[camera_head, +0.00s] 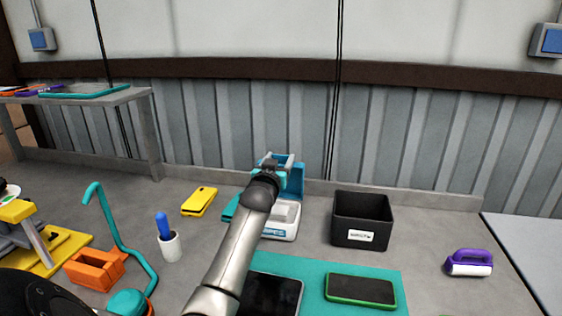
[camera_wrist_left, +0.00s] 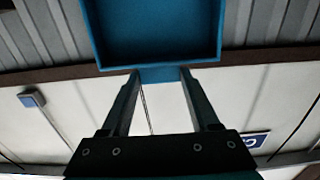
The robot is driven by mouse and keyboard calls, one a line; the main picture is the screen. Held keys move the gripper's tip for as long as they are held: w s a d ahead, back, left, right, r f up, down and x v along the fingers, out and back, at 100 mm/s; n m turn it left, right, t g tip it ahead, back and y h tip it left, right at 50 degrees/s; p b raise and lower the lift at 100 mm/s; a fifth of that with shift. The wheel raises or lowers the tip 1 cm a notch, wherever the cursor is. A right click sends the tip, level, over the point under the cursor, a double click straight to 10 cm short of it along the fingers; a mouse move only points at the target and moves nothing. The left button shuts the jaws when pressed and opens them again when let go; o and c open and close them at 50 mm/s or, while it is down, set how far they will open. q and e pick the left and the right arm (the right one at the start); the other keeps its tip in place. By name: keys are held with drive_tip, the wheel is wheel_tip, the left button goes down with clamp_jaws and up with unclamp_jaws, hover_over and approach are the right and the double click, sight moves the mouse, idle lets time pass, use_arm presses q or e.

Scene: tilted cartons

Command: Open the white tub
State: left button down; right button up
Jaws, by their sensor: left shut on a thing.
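The white tub (camera_head: 283,219), marked in blue on its front, stands on the grey worktop in the head view, partly hidden by my left arm. Its blue lid (camera_head: 295,181) stands raised, roughly upright, at the tub's back. My left gripper (camera_head: 277,163) is at the top edge of the lid, partly hidden behind its own wrist. In the left wrist view the hollow blue lid (camera_wrist_left: 152,35) fills the top, and the fingertips of the left gripper (camera_wrist_left: 158,76) are shut on its near edge. My right gripper is not in view.
A black bin (camera_head: 361,220) stands right of the tub. A teal mat (camera_head: 320,266) with a green-edged phone (camera_head: 361,291) lies in front.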

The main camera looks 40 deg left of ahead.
use_arm(q)
drive_tip(key=shift+s+d, duration=0.1)
drive_tip(key=shift+s, duration=0.05)
drive_tip(key=shift+c, duration=0.6)
unclamp_jaws()
drive_tip(key=p+v, duration=0.2)
drive_tip(key=v, duration=1.3)
drive_tip(key=shift+f, duration=0.15)
drive_tip(key=shift+s, duration=0.1)
